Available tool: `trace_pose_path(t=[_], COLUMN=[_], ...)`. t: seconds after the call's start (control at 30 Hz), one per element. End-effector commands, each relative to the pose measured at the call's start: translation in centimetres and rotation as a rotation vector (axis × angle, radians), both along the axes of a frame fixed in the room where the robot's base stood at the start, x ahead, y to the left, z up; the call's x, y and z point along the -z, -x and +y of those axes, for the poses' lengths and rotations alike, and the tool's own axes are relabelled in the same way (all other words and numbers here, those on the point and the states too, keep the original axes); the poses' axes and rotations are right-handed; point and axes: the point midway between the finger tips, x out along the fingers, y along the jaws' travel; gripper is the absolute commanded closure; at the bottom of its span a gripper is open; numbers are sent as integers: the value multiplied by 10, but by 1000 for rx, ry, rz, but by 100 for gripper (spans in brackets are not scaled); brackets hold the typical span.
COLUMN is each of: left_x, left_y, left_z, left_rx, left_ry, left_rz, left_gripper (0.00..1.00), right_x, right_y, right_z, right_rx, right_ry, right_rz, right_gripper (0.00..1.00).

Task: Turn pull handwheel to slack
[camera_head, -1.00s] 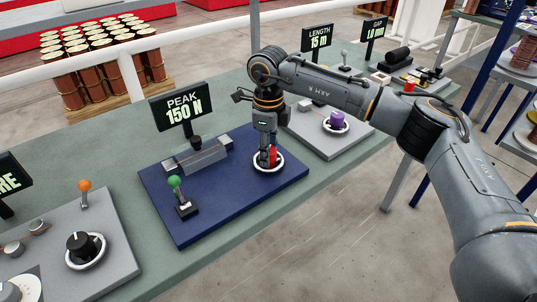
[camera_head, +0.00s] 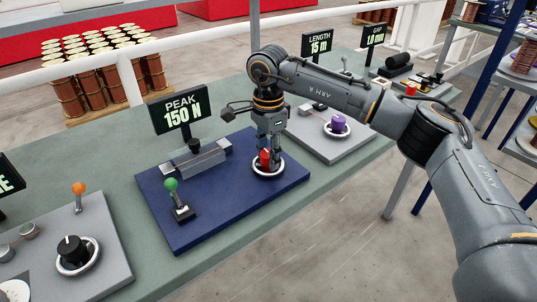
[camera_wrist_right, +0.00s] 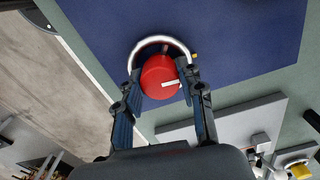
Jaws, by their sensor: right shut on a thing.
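The red handwheel (camera_head: 265,160) stands within a white ring (camera_head: 257,173) on the blue panel, behind which a sign (camera_head: 181,110) reads PEAK 150 N. My right gripper (camera_head: 269,155) reaches down on it from above, its fingers shut on both sides of it. In the right wrist view the red knob (camera_wrist_right: 158,72) sits between the two fingertips (camera_wrist_right: 161,88), with a white pointer mark towards the right finger. Part of the knob is hidden by the fingers in the head view. My left gripper is not in view.
The blue panel (camera_head: 215,221) also carries a green-topped lever (camera_head: 171,185) and a grey block (camera_head: 201,160). A purple knob (camera_head: 338,123) stands on the grey panel to the right. A black knob (camera_head: 73,250) and orange-topped lever (camera_head: 79,188) stand on the left panel.

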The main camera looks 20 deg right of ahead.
Motion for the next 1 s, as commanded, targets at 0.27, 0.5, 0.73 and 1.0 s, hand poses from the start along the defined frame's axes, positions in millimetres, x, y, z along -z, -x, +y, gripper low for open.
trace_pose_path(t=[0.27, 0.5, 0.73, 1.0], left_x=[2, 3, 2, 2], left_y=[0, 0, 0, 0], left_z=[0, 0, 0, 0], left_rx=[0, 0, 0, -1], left_ry=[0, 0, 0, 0], left_rz=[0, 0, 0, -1], left_gripper=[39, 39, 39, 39], right_x=[4, 4, 4, 4], right_y=[2, 2, 2, 2], right_z=[0, 0, 0, 0], right_rx=[-99, -123, -124, -123], right_ry=[3, 4, 3, 2], right_rz=[8, 9, 10, 8], right_gripper=[93, 93, 93, 39])
